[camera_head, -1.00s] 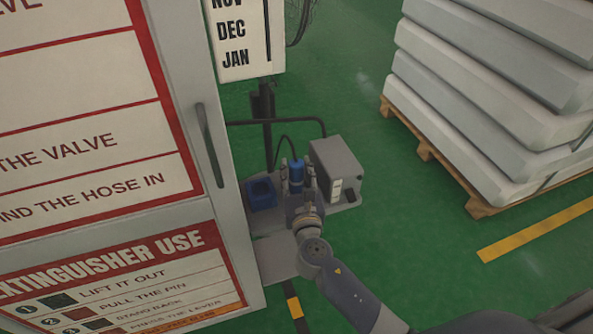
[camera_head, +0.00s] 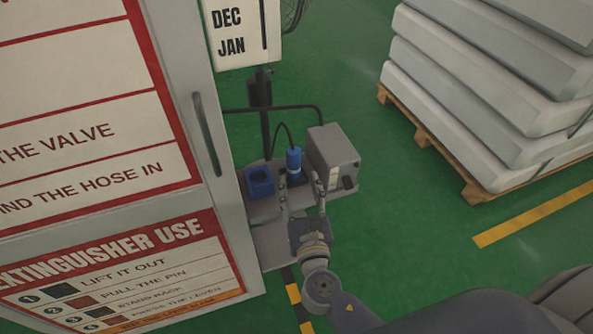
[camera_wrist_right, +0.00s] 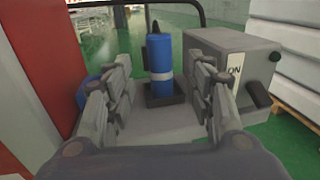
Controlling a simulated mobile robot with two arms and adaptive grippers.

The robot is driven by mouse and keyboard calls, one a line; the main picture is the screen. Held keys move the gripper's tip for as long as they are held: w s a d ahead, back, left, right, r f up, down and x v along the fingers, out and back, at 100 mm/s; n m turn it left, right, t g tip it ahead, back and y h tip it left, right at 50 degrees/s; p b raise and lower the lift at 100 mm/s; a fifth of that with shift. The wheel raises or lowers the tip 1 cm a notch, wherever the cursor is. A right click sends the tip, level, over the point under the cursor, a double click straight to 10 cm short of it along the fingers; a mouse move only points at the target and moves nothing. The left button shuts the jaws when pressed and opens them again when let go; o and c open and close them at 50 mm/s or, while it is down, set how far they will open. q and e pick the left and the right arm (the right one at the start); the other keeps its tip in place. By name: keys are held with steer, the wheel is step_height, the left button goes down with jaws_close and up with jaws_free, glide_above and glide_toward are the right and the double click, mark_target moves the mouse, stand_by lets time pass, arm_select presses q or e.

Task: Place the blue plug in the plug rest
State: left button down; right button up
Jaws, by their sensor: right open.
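The blue plug (camera_head: 293,161) stands upright on the grey shelf, with a black cable rising from its top. In the right wrist view the plug (camera_wrist_right: 159,56) has a pale band, and its lower end sits in a dark, low holder (camera_wrist_right: 164,96), which looks like the plug rest. My right gripper (camera_head: 301,184) is open and empty. Its fingers point at the plug from the near side, one to each side of the view of it, apart from it. My left gripper is not in view.
A blue socket (camera_head: 259,181) is left of the plug. A grey box (camera_head: 333,155) with a dark knob stands close on the right. A tall cabinet (camera_head: 232,215) is on the left.

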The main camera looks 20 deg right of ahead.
steer(key=shift+s+a, duration=0.2)
steer(key=shift+s, duration=1)
steer(key=shift+d, duration=0.1)
